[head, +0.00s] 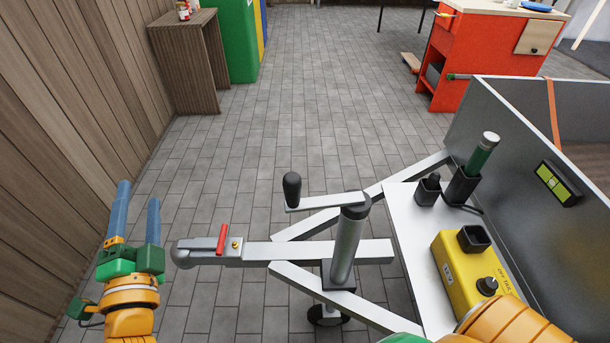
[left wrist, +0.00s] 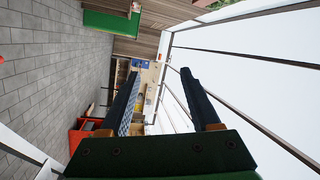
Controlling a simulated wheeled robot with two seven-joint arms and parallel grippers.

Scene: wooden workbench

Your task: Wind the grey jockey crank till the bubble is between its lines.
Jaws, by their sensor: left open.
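The grey jockey crank (head: 325,201) sits on top of the upright jockey post (head: 347,250) on the trailer drawbar. Its arm points left and ends in a black upright knob (head: 292,188). The green bubble level (head: 558,183) is fixed to the trailer's side wall at the right; the bubble's place between its lines is too small to tell. My left gripper (head: 138,215) is open and empty, left of the coupling and well apart from the crank. Its fingers also show in the left wrist view (left wrist: 163,100). My right gripper is not in view.
The coupling head with a red lever (head: 222,239) lies between my left gripper and the jockey post. A yellow box (head: 463,270) and black holders (head: 463,185) stand on the white plate. The wooden wall (head: 70,110) is at the left. Paved floor beyond the drawbar is clear.

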